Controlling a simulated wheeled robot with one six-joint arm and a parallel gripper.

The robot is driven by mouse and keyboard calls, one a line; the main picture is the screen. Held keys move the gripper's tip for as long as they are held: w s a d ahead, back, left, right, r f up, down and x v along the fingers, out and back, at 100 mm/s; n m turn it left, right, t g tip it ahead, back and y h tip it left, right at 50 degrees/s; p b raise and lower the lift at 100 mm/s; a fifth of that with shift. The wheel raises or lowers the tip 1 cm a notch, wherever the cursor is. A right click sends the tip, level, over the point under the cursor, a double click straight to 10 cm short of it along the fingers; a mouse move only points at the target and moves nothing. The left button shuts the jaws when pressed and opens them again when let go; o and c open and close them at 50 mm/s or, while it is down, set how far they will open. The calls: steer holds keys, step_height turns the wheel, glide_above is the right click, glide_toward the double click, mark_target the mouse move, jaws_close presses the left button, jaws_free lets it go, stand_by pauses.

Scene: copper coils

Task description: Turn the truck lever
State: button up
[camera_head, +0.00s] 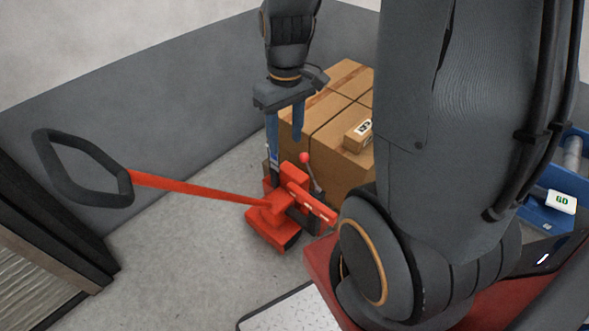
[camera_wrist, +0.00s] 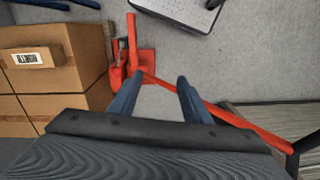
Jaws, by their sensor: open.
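The red pallet truck (camera_head: 272,225) stands on the floor in front of the cardboard boxes. Its long red handle (camera_head: 195,192) slants out to the left and ends in a black loop grip (camera_head: 85,190). A small dark lever with a red ball knob (camera_head: 304,158) sticks up from the truck body. My gripper (camera_head: 286,143) is open and empty, pointing down over the truck, its right finger near the red knob. In the wrist view, the truck's red body (camera_wrist: 118,75) and handle (camera_wrist: 235,120) show beyond the open fingers (camera_wrist: 156,90).
Stacked cardboard boxes (camera_head: 345,165) stand close behind the truck. A small labelled box (camera_head: 358,136) lies on top. A grey wall (camera_head: 150,95) runs behind, and a dark-framed panel (camera_head: 50,235) is at left. Grey floor (camera_head: 180,260) is free around the handle.

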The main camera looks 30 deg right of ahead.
mark_target(304, 154)
steer(key=w+d+f+n+b, duration=0.1)
steer(key=w+d+f+b, duration=0.1)
steer(key=f, duration=0.3)
steer(key=w+d+f+n+b, duration=0.1)
steer(key=w+d+f+b, duration=0.1)
steer(key=d+f, duration=0.3)
steer(key=w+d+f+n+y+b, duration=0.1)
steer(key=w+d+f+b, duration=0.1)
steer(key=f, duration=0.4)
steer(key=shift+w+d+n+g, duration=0.2)
steer(key=shift+w+d, duration=0.25)
steer(key=shift+w, duration=0.15)
steer(key=shift+w+d+n+g, duration=0.2)
steer(key=shift+w+d, duration=0.2)
steer(key=shift+w, duration=0.2)
steer(key=shift+f, duration=0.25)
step_height(304, 154, down, 7)
steer(key=a, duration=0.1)
steer(key=shift+s+b, duration=0.3)
steer(key=shift+s, duration=0.05)
steer(key=shift+a+f, duration=0.1)
steer(key=shift+c, duration=0.2)
jaws_close()
